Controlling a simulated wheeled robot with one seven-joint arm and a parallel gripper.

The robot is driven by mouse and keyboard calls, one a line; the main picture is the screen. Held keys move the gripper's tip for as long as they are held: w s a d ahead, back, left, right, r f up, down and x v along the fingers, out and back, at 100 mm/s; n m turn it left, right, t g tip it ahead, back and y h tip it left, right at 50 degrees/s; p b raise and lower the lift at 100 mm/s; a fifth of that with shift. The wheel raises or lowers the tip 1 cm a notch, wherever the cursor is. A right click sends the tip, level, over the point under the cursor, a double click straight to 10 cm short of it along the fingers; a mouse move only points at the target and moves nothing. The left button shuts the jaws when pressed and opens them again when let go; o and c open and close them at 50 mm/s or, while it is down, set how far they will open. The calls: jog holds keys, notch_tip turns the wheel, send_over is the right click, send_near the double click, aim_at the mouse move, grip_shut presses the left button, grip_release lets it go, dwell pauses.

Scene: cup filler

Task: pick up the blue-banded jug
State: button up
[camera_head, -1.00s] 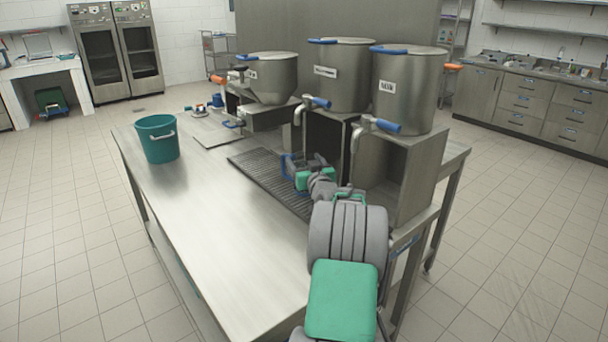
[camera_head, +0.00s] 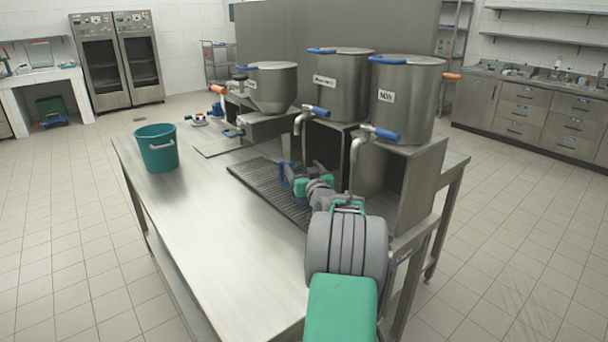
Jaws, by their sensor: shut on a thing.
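My arm reaches forward from the lower right over the steel table (camera_head: 205,225). My gripper (camera_head: 297,180) is low over the ribbed drip grate (camera_head: 265,190), in front of the dispensers. It is shut on the blue-banded jug (camera_head: 285,176), of which only a blue part shows at the left of the gripper. The rest of the jug is hidden by my gripper and wrist. I cannot tell whether the jug touches the grate.
Steel vats with blue-handled taps stand behind: the right vat (camera_head: 408,100), the middle vat (camera_head: 340,85) and the left hopper (camera_head: 272,88). A tap spout (camera_head: 357,155) hangs close to my wrist. A teal bucket (camera_head: 157,148) stands at the table's left. The table's front is clear.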

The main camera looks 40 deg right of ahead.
jog(key=r, duration=0.6)
jog(key=shift+w+a+r, duration=0.1)
jog(key=shift+a+r, duration=0.1)
jog(key=shift+a, duration=0.1)
jog(key=w+a+b, duration=0.1)
jog(key=w+a, duration=0.1)
jog(key=a, duration=1.7)
jog(key=shift+b, duration=0.3)
